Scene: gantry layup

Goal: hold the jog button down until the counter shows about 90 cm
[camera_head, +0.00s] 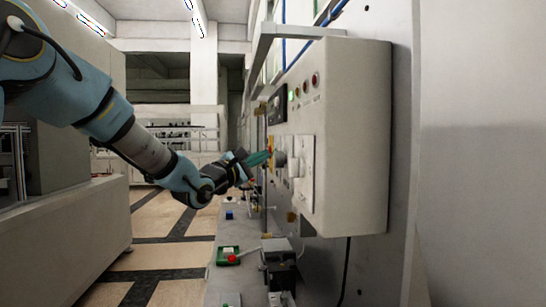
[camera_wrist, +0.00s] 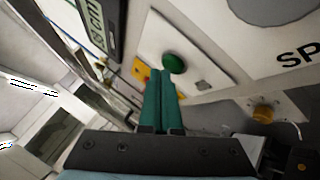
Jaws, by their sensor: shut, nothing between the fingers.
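The round green jog button (camera_wrist: 174,63) sits on a pale plate in the wrist view. My gripper (camera_wrist: 167,76) is shut and empty, with its teal fingers together and the tips right at the button's lower edge. I cannot tell whether they touch or press it. In the head view my gripper (camera_head: 268,157) reaches the front of the grey control box (camera_head: 355,140), and the button is hidden there. The counter (camera_wrist: 97,30) shows tilted and partly cut off at the upper left of the wrist view. It seems to read 83 cm, but the digits are hard to read.
A yellow plate with a red part (camera_wrist: 142,73) lies just left of the button. Green and red lamps (camera_head: 304,88) sit high on the box. Below, a narrow bench (camera_head: 230,262) holds a green tray (camera_head: 220,255) and a dark device (camera_head: 279,262).

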